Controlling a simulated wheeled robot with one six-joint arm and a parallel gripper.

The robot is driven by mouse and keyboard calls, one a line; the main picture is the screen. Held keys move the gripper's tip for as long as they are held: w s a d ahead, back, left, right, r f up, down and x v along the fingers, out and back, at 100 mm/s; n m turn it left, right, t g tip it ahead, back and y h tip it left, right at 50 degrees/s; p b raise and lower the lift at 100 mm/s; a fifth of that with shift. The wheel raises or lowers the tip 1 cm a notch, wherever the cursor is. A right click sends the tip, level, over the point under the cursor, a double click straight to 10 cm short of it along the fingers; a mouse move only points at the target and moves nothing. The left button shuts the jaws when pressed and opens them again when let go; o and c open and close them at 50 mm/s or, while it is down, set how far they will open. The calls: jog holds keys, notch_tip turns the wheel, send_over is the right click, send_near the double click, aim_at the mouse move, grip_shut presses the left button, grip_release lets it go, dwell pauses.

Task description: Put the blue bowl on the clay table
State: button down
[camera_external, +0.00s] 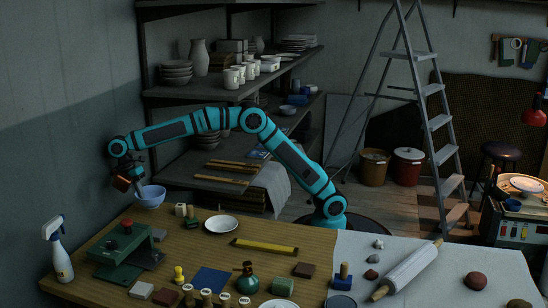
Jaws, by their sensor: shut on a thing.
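The blue bowl (151,197) is upright at the far left corner of the wooden worktop (190,250). My gripper (139,184) reaches down at the bowl's left rim and is shut on it. The fingertips are small and dark here, and I cannot tell whether the bowl touches the wood or hangs just above it. The pale grey surface (445,268) at the right, with a rolling pin (407,271) and several lumps of clay (475,281), looks like the clay table.
A white plate (221,225), a yellow level (264,247), a green bottle (247,280) and a spray bottle (58,252) stand on the wood. A dark blue round vessel (340,301) is at the front edge. The pale surface has free room around the clay. Shelves (235,92) rise behind.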

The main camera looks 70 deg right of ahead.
jog(key=shift+f, duration=2.3)
jog(key=c, duration=1.6)
grip_release()
jog(key=shift+f, duration=0.15)
jog(key=r, duration=0.6)
jog(key=w+r, duration=0.1)
jog(key=r, duration=0.3)
